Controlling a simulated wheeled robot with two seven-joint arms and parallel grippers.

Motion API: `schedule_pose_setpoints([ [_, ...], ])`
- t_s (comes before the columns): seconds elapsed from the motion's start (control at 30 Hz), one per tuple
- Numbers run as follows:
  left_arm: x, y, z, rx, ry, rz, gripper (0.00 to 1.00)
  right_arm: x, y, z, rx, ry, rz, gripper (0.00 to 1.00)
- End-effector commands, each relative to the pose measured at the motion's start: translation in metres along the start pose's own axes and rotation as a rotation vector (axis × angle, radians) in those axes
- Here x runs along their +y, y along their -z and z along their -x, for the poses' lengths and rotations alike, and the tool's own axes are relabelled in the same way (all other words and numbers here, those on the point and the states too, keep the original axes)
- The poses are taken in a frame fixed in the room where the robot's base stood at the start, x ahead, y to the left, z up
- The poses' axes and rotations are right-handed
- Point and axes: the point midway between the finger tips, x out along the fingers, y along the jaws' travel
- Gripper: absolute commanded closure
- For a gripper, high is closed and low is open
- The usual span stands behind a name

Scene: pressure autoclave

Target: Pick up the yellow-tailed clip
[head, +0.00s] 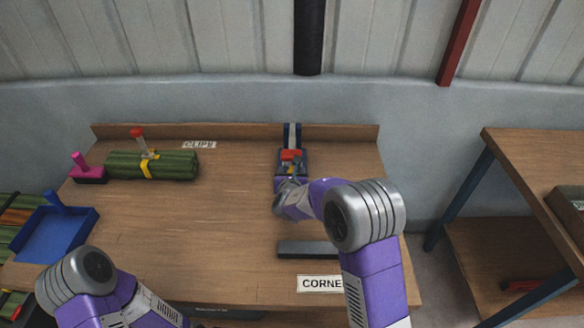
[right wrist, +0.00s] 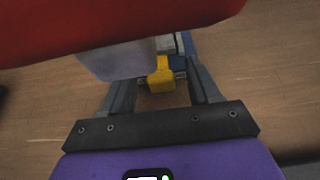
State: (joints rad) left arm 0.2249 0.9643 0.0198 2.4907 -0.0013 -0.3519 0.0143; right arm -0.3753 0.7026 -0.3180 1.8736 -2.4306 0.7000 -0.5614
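The yellow tail (right wrist: 160,76) of the clip shows in the right wrist view, between the two fingers of my right gripper (right wrist: 163,88). Gaps show on both sides of the tail, so the fingers look open around it and not pressed on it. The rest of the clip is hard to make out behind a pale grey block. In the head view my right gripper (head: 288,181) is at the front of a dark blue-grey fixture (head: 292,168) with a red top (head: 291,155); the yellow tail cannot be told there. My left arm is at lower left, its gripper out of view.
A blue tray (head: 50,235) is at left. A dark bar (head: 305,248) lies in front of my right gripper. The table's middle left is clear.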

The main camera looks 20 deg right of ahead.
Motion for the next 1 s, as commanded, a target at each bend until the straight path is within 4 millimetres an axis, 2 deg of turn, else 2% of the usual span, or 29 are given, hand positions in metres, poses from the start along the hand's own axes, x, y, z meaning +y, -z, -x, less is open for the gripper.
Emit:
schedule_pose_setpoints([
  [0.03, 0.000, 0.000, 0.000, 0.000, 0.000, 0.000, 1.00, 0.000, 0.000, 0.000, 0.000, 0.000, 0.000, 0.44],
  [0.3, 0.000, 0.000, 0.000, 0.000, 0.000, 0.000, 1.00, 0.000, 0.000, 0.000, 0.000, 0.000, 0.000, 0.86],
  [0.4, 0.000, 0.000, 0.000, 0.000, 0.000, 0.000, 1.00, 0.000, 0.000, 0.000, -0.001, 0.000, 0.000, 0.98],
  [0.67, 0.000, 0.000, 0.001, 0.000, 0.000, 0.000, 1.00, 0.000, -0.001, 0.001, -0.001, 0.000, 0.000, 0.99],
  [0.9, 0.004, 0.000, 0.009, 0.000, 0.000, 0.000, 1.00, 0.002, -0.016, 0.007, -0.002, -0.003, 0.000, 0.99],
  [1.0, 0.002, 0.000, 0.005, 0.000, 0.000, 0.000, 1.00, 0.006, -0.012, 0.011, -0.001, -0.006, 0.001, 0.99],
])
